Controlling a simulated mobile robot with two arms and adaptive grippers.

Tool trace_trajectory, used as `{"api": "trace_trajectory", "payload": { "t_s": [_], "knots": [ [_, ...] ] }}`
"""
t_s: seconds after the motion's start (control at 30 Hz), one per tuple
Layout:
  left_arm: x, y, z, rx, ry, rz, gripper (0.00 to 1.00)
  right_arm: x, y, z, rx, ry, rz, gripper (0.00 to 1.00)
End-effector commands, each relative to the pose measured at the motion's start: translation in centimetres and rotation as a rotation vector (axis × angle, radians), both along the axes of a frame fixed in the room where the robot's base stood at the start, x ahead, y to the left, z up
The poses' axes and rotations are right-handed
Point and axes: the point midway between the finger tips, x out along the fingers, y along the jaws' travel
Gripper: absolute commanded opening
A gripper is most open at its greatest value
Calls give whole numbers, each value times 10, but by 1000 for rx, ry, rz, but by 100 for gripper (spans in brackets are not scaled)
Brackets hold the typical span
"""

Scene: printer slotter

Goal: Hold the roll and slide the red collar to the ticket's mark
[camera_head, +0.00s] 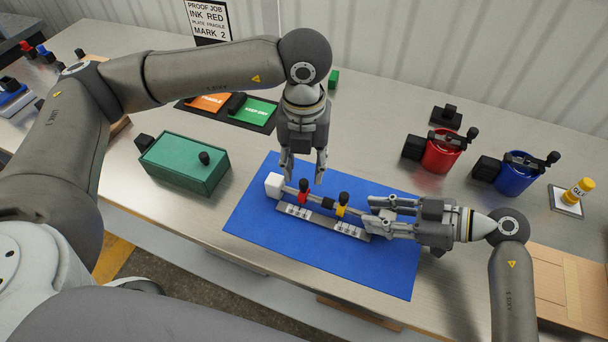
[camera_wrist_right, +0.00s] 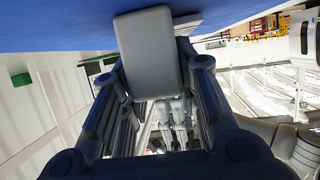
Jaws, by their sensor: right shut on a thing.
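The ticket (camera_head: 208,20) on the back wall reads "PROOF JOB, INK RED, PLATE FRAGILE, MARK 2". The roll (camera_head: 328,203) lies across the blue mat, with a white block (camera_head: 273,186) at its left end. The red collar (camera_head: 303,194) with a black knob is near that end; the yellow collar (camera_head: 341,208) is right of it. A marked scale strip (camera_head: 322,222) runs along the front. My left gripper (camera_head: 304,179) is open, pointing down just above the red collar. My right gripper (camera_head: 371,214) is shut on the roll's right end, a pale block (camera_wrist_right: 150,50) in the wrist view.
The blue mat (camera_head: 385,278) is bare in front. A green box (camera_head: 184,162) stands left. Orange (camera_head: 209,102) and green (camera_head: 254,111) plates lie behind. Red (camera_head: 441,152) and blue (camera_head: 516,174) pots and a yellow-capped bottle (camera_head: 578,190) stand right.

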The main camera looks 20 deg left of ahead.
Motion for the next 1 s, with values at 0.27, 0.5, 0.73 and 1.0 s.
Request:
{"api": "trace_trajectory", "payload": {
  "t_s": [0.27,0.5,0.73,1.0],
  "knots": [
    [1,-1,53,0,-2,-2,39,0,0,0,1,-1,-1,0],
    [0,0,68,0,0,-2,39,0,0,1,1,-1,-1,0],
    [0,0,68,0,1,-2,39,0,0,1,1,-1,-1,0],
    [0,0,67,0,1,-2,39,0,0,0,1,-1,-1,52]
  ]
}}
